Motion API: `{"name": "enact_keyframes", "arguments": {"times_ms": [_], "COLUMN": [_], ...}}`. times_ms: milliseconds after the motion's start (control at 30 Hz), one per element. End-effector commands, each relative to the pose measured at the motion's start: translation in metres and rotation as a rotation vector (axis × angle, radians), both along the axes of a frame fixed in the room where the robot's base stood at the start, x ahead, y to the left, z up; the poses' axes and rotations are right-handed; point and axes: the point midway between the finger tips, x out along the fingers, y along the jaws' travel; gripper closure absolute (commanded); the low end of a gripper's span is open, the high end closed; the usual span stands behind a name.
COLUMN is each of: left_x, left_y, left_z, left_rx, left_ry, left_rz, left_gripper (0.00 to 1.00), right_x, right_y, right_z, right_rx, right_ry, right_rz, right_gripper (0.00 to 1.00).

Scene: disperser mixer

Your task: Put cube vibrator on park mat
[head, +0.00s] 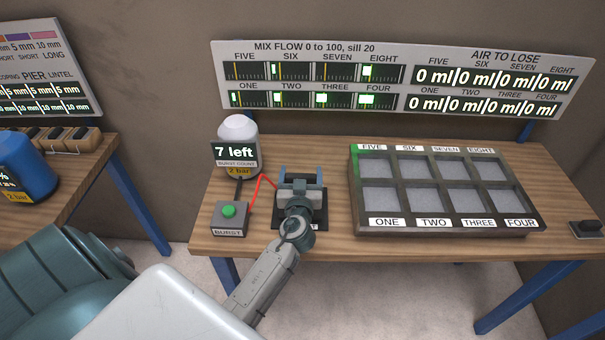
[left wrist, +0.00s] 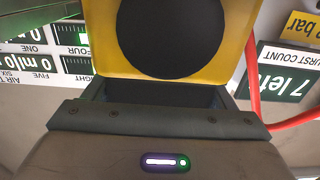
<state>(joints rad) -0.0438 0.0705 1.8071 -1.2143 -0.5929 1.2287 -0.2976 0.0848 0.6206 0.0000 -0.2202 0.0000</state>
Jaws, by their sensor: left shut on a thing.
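My left gripper (head: 300,180) is over the front left of the wooden bench, pointing away from the viewer. It is shut on the cube vibrator (left wrist: 172,40), which shows in the left wrist view as a yellow block with a large black disc. In the head view the gripper hides nearly all of the vibrator. A dark mat (head: 281,217), apparently the park mat, lies under the gripper and is mostly covered by it. I cannot tell whether the vibrator touches the mat. My right gripper is not in view.
A red hose (head: 254,193) runs near the gripper from the pressure bottle (head: 239,140) and burst button box (head: 230,215) on the left. A dark mould tray (head: 450,222) with several compartments stands to the right. A display panel (head: 400,80) is behind.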

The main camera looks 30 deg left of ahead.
Motion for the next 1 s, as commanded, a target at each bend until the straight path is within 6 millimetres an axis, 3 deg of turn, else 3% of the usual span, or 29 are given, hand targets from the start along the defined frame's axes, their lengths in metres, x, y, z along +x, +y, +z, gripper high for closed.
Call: {"name": "enact_keyframes", "arguments": {"times_ms": [33, 133, 467, 1000], "left_x": [-0.001, -0.001, -0.005, -0.090], "left_y": [0.000, 0.000, -0.003, -0.055], "left_z": [-0.003, -0.002, -0.003, -0.005], "left_rx": [-0.001, -0.001, -0.002, -0.004], "left_ry": [0.005, 0.005, 0.003, 0.003], "left_rz": [0.001, 0.001, 0.000, 0.001], "left_gripper": [0.18, 0.00, 0.00, 0.00], "right_x": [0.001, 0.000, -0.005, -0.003], "right_y": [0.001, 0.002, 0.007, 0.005], "right_z": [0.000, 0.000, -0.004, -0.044], "right_rx": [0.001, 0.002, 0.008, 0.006], "right_ry": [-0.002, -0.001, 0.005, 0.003], "right_rz": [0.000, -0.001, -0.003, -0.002], "right_gripper": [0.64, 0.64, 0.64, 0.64]}}
